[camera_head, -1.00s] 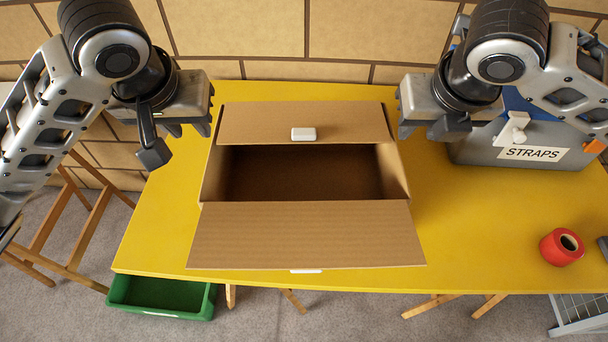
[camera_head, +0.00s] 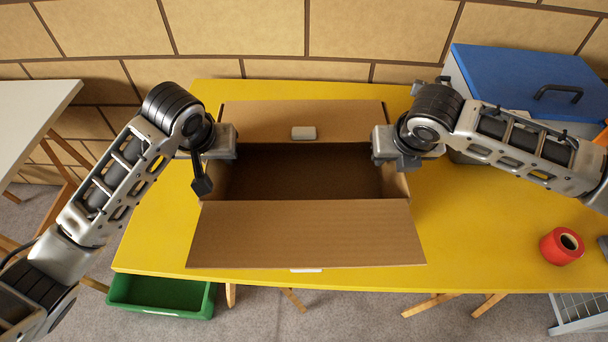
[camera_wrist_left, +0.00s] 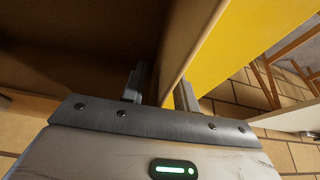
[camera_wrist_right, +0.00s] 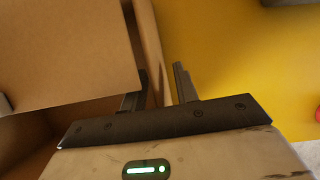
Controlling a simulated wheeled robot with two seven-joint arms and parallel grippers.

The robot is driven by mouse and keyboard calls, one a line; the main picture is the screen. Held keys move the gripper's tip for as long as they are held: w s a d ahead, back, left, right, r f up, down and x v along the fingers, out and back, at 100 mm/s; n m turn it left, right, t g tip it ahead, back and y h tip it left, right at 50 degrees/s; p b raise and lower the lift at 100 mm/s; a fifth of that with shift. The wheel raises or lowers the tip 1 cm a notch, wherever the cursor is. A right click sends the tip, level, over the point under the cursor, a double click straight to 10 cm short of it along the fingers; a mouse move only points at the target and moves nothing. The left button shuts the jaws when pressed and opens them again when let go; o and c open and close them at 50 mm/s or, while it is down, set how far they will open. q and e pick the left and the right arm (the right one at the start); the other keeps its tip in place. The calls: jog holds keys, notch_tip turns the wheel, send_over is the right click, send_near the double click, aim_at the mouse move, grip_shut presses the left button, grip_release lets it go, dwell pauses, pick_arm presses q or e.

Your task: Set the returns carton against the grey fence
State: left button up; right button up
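The returns carton (camera_head: 305,235) is an open brown box on the yellow table, its near and far flaps folded outward. A white tab (camera_head: 303,133) is on the far flap. My left gripper (camera_head: 222,150) is at the carton's left wall; in the left wrist view its fingers (camera_wrist_left: 160,88) stand apart on either side of that wall. My right gripper (camera_head: 386,150) is at the right wall; in the right wrist view its fingers (camera_wrist_right: 160,85) also straddle the wall with a gap. I cannot make out the grey fence for certain; a small dark grey piece (camera_head: 603,246) shows at the right edge.
The yellow table (camera_head: 480,235) is clear right of the carton, up to a red roll (camera_head: 562,246). A grey bin with a blue lid (camera_head: 525,80) stands at the back right. A green tray (camera_head: 160,295) is below the front edge. A white table (camera_head: 30,105) stands at left.

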pick_arm(q)
jog(key=shift+f, duration=0.15)
pick_arm(e)
jog(key=shift+f, duration=0.1)
pick_arm(q)
grip_shut()
pick_arm(e)
grip_shut()
